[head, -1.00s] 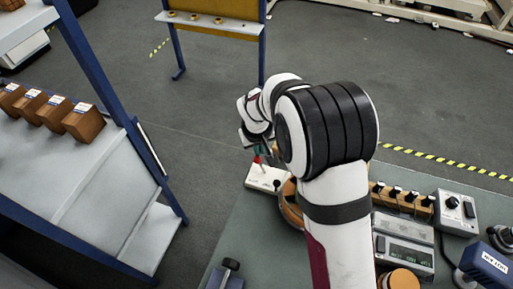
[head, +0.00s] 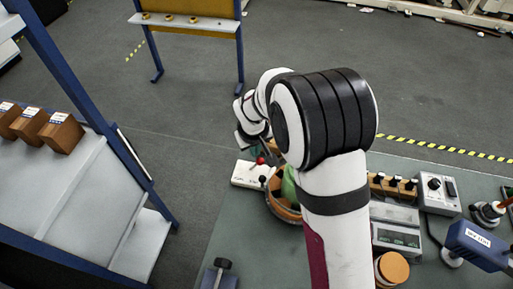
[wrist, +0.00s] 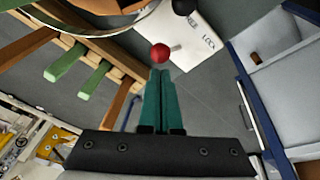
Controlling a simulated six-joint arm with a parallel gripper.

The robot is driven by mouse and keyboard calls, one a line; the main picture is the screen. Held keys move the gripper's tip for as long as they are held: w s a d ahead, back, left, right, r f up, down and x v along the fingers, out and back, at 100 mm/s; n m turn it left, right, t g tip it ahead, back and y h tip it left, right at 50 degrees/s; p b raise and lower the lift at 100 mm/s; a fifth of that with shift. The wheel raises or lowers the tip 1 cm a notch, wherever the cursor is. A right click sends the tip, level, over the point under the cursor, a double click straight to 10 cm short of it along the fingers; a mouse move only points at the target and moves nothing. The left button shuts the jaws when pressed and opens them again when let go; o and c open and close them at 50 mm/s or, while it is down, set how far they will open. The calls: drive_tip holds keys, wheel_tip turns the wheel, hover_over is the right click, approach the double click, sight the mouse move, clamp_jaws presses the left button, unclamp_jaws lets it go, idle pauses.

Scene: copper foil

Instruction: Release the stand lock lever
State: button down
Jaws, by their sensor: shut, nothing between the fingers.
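A white lock box (head: 245,175) stands at the bench's far left corner. It carries a lever with a red ball knob (head: 260,160) and a second, black knob (head: 262,179). The black knob (wrist: 183,6) is at the top edge. My gripper (wrist: 160,73) has its green fingers together and empty. Whether they touch the red knob I cannot tell. In the head view the fingers are mostly hidden.
A wooden bowl (head: 285,212) with a green item (head: 289,186) sits close right of the box. A wooden block with black knobs (head: 392,185) and a grey device (head: 397,238) stand right of my arm. A blue-framed shelf (head: 85,200) is at the left.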

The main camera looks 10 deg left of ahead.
drive_tip(key=shift+a+f, duration=0.25)
drive_tip(key=shift+a, duration=0.15)
drive_tip(key=shift+w+a+r, duration=0.1)
drive_tip(key=shift+w, duration=0.05)
drive_tip(key=d+r, duration=0.6)
drive_tip(key=d, duration=0.1)
drive_tip(key=shift+r, duration=0.25)
drive_tip(key=shift+w, duration=0.1)
